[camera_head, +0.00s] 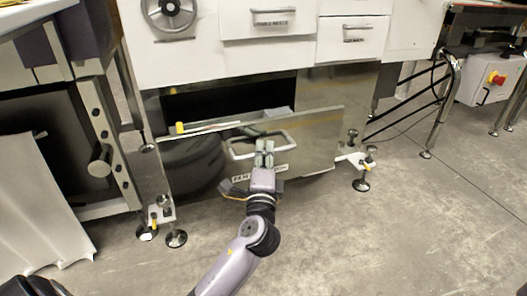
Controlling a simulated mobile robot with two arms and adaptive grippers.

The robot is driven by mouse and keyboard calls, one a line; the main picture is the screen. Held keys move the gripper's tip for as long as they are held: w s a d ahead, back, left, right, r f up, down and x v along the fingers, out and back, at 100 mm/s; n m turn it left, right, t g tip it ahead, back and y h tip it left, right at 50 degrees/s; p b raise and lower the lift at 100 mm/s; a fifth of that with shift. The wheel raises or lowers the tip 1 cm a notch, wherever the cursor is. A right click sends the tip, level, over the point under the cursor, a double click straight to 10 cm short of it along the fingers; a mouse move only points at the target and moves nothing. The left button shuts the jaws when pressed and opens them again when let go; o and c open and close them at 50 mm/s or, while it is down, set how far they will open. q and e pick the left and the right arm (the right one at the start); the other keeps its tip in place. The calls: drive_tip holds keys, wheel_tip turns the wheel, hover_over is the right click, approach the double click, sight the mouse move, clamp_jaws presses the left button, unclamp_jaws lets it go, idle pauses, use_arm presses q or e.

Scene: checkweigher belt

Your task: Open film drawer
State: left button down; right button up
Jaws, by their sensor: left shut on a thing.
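The film drawer (312,135) is the wide metal-fronted drawer low in the machine. It stands part way out, with a dark gap behind its top edge. Inside the drawer, a pale edge and a small yellow piece (181,128) show. My right gripper is not in view.
Two smaller white drawers (352,38) and a handwheel (170,14) are above. Levelling feet (361,184) stand at both sides of the drawer. A white sheet (40,205) hangs at left. A control box with a red button (495,78) is at right. The floor in front is clear.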

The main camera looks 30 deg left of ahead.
use_arm(q)
drive_tip(key=c, duration=1.6)
unclamp_jaws()
drive_tip(key=v, duration=1.2)
